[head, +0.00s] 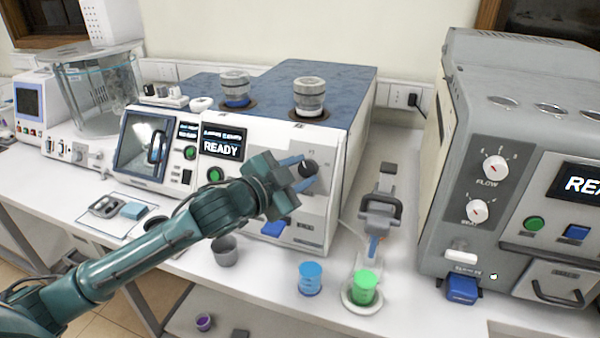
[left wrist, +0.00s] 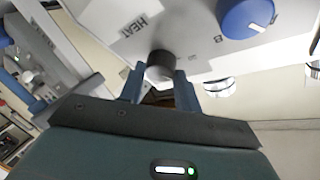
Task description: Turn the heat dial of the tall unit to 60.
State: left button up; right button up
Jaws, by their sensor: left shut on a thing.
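The black dial (head: 309,168) is on the white front panel of the middle unit (head: 325,215), which has a blue top. My left gripper (head: 301,172) is at this dial, with its blue fingers on either side of it. In the left wrist view the dark round dial (left wrist: 160,65) sits between the two fingertips (left wrist: 160,82), and the word HEAT is printed beside it. The fingers are shut on the dial. The dial's pointer and its setting cannot be read. My right gripper is not in view.
A grey unit (head: 490,135) with white knobs stands at the right. A blue cup (head: 311,278), a green cup (head: 364,287) on a small scale-like stand and a grey cup (head: 225,250) are on the white bench in front. A blue round part (left wrist: 248,18) is near the dial.

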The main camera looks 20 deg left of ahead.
pick_arm(q)
jog(key=m+g, duration=0.1)
jog(key=m, duration=0.3)
jog(key=m+g, duration=0.1)
jog(key=m, duration=0.1)
jog(key=shift+w+a+r+g, duration=0.1)
jog(key=shift+r+g, duration=0.15)
jog(key=shift+g, duration=0.05)
jog(key=shift+m, duration=0.4)
jog(key=o, duration=1)
jog(key=shift+b+v, duration=1.05)
jog(key=shift+v, duration=5.5)
jog(key=shift+w+a, duration=0.1)
jog(key=shift+a, duration=0.1)
